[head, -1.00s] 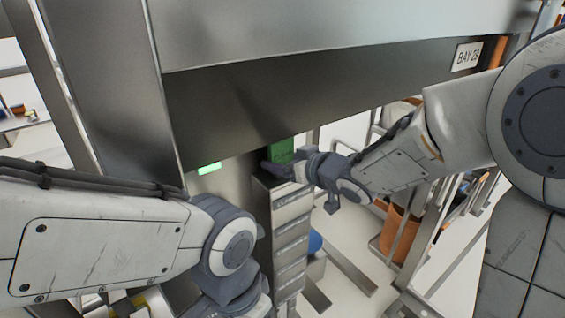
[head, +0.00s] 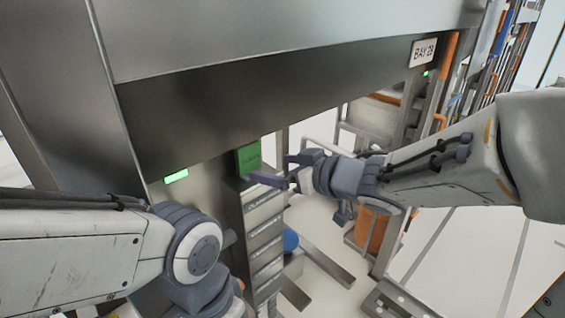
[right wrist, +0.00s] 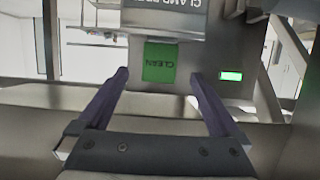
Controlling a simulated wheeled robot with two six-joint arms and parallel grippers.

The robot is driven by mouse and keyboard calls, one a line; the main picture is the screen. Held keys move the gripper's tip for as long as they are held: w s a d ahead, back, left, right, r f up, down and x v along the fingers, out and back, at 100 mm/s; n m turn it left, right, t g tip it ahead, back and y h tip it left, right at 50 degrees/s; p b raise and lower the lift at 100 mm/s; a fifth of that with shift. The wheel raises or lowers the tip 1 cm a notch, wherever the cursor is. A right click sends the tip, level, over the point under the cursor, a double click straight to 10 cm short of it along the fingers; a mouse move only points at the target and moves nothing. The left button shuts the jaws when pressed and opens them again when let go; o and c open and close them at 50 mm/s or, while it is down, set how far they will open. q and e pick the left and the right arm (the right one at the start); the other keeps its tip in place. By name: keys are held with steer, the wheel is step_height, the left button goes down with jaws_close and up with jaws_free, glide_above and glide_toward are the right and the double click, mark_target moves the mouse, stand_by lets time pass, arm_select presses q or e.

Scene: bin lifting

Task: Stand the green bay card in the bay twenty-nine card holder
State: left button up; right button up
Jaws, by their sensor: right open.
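The green bay card (head: 249,158) stands upright at the top of a metal rack of labelled slots (head: 262,205), against the bay's metal post. My right gripper (head: 268,168) is open and empty, just to the right of the card. In the right wrist view its two fingers (right wrist: 160,82) are spread wide, with the card beyond and between them, apart from both. My left arm comes in at the lower left, and its gripper's fingers are not visible.
A sign reading "BAY 29" or similar (head: 423,51) hangs on the dark metal beam (head: 290,95). A lit green indicator (head: 176,177) is on the post left of the card. An orange bin (head: 371,230) and metal frames stand on the floor at the right.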

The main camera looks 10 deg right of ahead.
steer(key=s+d+f+m+g+h, duration=0.2)
steer(key=s+f+g+h, duration=0.1)
steer(key=s+f+h, duration=0.35)
steer(key=s+a+f+n+g, duration=0.1)
steer(key=s+f+g, duration=0.2)
steer(key=s, duration=0.6)
steer(key=s+a+f+n+g, duration=0.1)
steer(key=s+f+g, duration=0.2)
steer(key=s, duration=0.6)
steer(key=shift+a+f+g+h, duration=0.25)
steer(key=shift+g+h, duration=0.1)
steer(key=shift+g, duration=0.85)
step_height(320, 180, down, 12)
steer(key=b, duration=1.2)
steer(key=shift+f, duration=0.2)
